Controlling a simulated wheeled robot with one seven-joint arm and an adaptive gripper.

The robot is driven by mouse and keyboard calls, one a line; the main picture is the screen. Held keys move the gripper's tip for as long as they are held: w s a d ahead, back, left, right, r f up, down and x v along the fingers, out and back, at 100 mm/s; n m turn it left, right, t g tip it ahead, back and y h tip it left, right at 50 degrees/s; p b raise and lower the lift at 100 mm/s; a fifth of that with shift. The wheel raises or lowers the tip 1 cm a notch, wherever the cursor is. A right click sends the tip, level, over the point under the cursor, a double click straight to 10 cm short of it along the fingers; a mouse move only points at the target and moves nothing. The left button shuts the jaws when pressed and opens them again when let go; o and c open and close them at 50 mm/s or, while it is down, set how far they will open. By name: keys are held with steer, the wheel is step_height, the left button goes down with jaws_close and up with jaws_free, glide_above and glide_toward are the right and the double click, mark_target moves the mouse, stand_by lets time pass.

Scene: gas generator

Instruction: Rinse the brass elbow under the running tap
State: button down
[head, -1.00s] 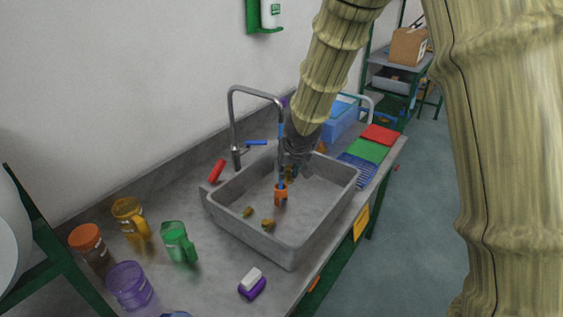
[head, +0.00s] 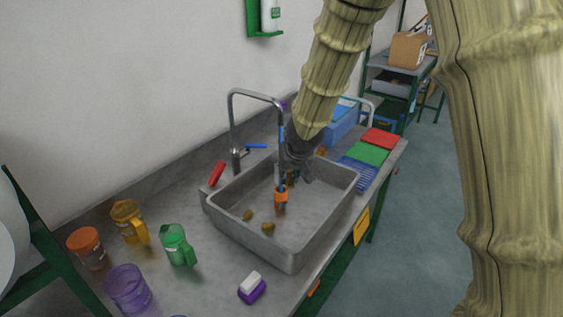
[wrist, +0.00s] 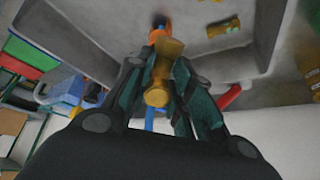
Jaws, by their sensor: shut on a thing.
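My gripper (head: 300,173) hangs over the grey sink (head: 318,233), close to the tap (head: 232,125). In the wrist view my gripper (wrist: 160,72) is shut on a brass piece (wrist: 157,92), which points along the fingers. The fingers hide part of it, so its full bend is not clear. A thin blue stream (head: 281,150) drops from the spout beside the gripper, above an orange piece (head: 280,196) in the sink. I cannot tell whether the water touches the held brass. Two more brass pieces (head: 248,215) (head: 268,228) lie on the sink floor.
A green mug (head: 176,245), a yellow mug (head: 128,220), an orange-lidded jar (head: 86,245) and a purple jar (head: 128,288) stand left of the sink. A purple-and-white brush or sponge (head: 251,287) lies in front. Coloured mats (head: 366,153) and a blue box (head: 340,125) are beyond.

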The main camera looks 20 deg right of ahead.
stand_by(0.5)
steer(key=s+r+p, duration=0.1)
steer(key=s+r, duration=0.3)
steer(key=s, duration=0.1)
steer(key=shift+p, duration=0.3)
stand_by(0.7)
